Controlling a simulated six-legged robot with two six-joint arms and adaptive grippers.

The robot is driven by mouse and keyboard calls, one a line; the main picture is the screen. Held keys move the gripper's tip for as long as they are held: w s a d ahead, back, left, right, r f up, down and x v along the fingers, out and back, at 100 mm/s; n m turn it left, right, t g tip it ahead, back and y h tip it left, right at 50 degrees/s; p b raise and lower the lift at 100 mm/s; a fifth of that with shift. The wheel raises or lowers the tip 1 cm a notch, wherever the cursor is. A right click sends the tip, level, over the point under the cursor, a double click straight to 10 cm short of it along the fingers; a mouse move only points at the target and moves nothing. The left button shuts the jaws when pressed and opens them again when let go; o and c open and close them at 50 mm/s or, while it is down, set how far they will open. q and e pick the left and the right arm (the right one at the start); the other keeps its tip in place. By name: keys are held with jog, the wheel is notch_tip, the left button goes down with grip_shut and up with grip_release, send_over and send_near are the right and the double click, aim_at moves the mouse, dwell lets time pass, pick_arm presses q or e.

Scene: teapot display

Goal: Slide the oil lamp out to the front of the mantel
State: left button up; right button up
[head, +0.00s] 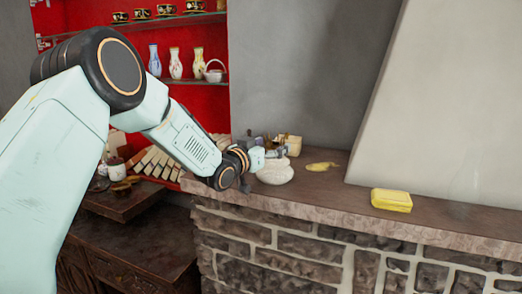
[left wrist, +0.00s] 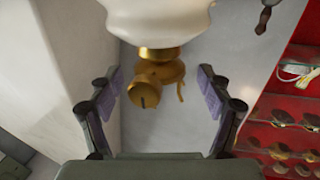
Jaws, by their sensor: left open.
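The oil lamp has a round white body (head: 275,174) and stands on the stone mantel (head: 335,195), near its left end. In the left wrist view its white body (left wrist: 155,22) is at the top edge, with a brass collar and burner with a knob (left wrist: 160,75) below it. My left gripper (head: 275,153) is at the top of the lamp in the head view and partly hides it. In the left wrist view its open fingers (left wrist: 160,97) stand on either side of the brass part, with gaps visible on both sides. My right gripper is not in view.
A yellow block-like item (head: 391,200) and a small yellow object (head: 320,166) lie on the mantel to the right. A cream container (head: 293,143) is behind the lamp. Red shelves with vases (head: 175,64) are at the back left.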

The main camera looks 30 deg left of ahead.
pick_arm(q)
jog(key=s+a, duration=0.1)
jog(key=s, duration=1.1)
jog(key=shift+a+r, duration=0.2)
jog(key=shift+a, duration=0.1)
jog(key=shift+w+a, duration=0.1)
jog(key=shift+w, duration=0.1)
jog(key=w, duration=0.3)
jog(key=w+d, duration=0.1)
jog(key=w, duration=0.7)
jog(key=shift+w+d+f, duration=0.15)
jog(key=shift+w+d, duration=0.1)
jog(key=shift+d, duration=0.05)
jog(key=shift+s, duration=0.15)
